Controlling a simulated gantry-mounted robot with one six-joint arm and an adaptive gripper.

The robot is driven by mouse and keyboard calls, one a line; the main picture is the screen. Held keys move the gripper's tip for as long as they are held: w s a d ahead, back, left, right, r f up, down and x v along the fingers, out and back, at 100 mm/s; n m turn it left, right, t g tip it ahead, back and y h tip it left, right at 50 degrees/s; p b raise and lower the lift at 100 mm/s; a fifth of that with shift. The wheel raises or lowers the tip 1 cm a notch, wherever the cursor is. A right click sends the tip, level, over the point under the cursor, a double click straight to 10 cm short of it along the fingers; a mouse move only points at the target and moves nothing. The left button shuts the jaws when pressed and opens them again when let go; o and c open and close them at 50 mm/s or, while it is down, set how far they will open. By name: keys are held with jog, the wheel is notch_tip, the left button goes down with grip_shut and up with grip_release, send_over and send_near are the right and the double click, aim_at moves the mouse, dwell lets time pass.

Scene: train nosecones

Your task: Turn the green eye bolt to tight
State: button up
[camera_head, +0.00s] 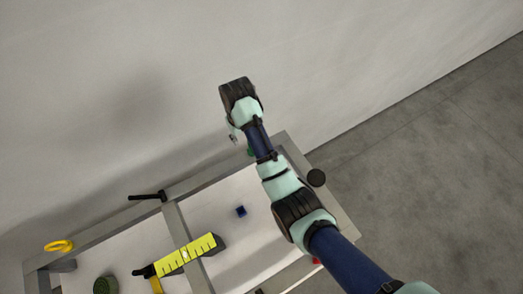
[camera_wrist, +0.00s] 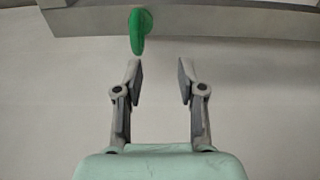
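The green eye bolt (camera_wrist: 138,34) shows near the top of the wrist view, set at a grey frame bar (camera_wrist: 230,22). It looks narrow there, seen nearly edge-on. In the head view only a small bit of the green eye bolt (camera_head: 250,151) shows beside my arm. My gripper (camera_wrist: 160,68) is open and empty, its two fingers apart. The bolt lies beyond the fingertips, nearer the left finger and not between them. In the head view my gripper (camera_head: 233,138) is small and partly hidden by my wrist.
The grey frame holds a yellow ring (camera_head: 59,246), a black handle (camera_head: 147,196), a yellow marked block (camera_head: 187,255), a small blue piece (camera_head: 240,211) and a dark green cylinder (camera_head: 105,285). A dark round knob (camera_head: 316,178) is at the right edge. A wall stands behind.

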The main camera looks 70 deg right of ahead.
jog(key=s+d, duration=0.1)
jog(key=s+d+f, duration=0.1)
jog(key=shift+s+f+m+g+y, duration=0.3)
jog(key=shift+s+m+y, duration=0.05)
jog(key=shift+m+y, duration=0.05)
notch_tip(320, 180, down, 8)
jog(key=shift+a+r+b, duration=0.1)
jog(key=shift+b, duration=0.2)
grip_shut()
